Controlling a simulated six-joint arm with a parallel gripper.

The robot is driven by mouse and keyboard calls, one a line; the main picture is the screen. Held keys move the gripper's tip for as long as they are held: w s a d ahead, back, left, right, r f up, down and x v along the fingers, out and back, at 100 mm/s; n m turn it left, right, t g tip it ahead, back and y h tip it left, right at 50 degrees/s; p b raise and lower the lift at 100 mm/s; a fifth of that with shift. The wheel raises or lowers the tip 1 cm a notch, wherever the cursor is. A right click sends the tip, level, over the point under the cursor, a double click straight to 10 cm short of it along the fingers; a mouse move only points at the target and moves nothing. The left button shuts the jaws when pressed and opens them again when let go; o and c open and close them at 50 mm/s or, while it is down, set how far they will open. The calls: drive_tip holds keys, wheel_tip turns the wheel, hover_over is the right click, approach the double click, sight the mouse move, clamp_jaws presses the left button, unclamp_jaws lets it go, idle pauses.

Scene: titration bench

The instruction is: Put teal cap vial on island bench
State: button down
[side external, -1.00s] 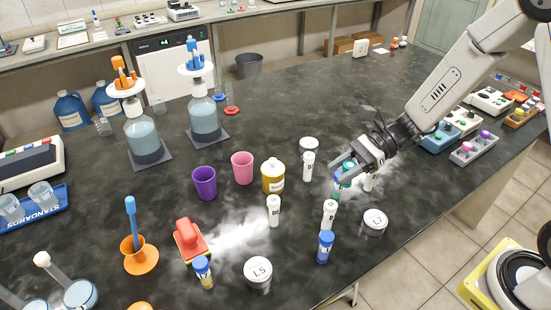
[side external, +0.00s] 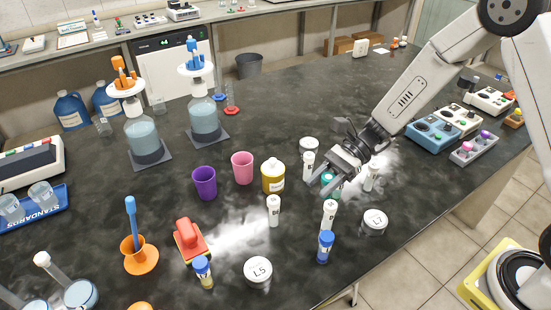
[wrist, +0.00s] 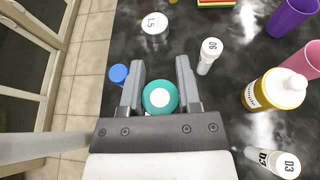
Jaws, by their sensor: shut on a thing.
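The teal cap vial (side external: 328,180) is at the right middle of the dark island bench (side external: 400,90). In the wrist view, its round teal cap (wrist: 160,97) with a pale centre sits between my two grey fingers. My gripper (side external: 326,182) is shut on it, and its fingers (wrist: 160,75) also show in the wrist view. The cap hides most of the vial's body from above. I cannot tell whether its base touches the bench.
A blue-capped vial (side external: 325,247), the L7 jar (side external: 375,222) and a yellow bottle (side external: 272,176) are near. The far bench middle is clear.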

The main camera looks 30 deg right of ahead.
drive_tip(key=shift+w+a+f, duration=0.35)
drive_tip(key=shift+w+f, duration=0.8)
drive_tip(key=shift+w, duration=0.2)
drive_tip(key=shift+w+a+f, duration=0.4)
drive_tip(key=shift+w+f, duration=0.8)
drive_tip(key=shift+w, duration=0.15)
drive_tip(key=shift+w+a+f, duration=0.35)
drive_tip(key=shift+w+f, duration=0.8)
drive_tip(key=shift+w, duration=0.2)
drive_tip(key=shift+f, duration=0.1)
drive_tip(key=shift+w+a+f, duration=0.1)
drive_tip(key=shift+w+f, duration=0.1)
drive_tip(key=shift+f, duration=1.55)
drive_tip(key=shift+f, duration=0.1)
drive_tip(key=shift+c, duration=1.5)
unclamp_jaws()
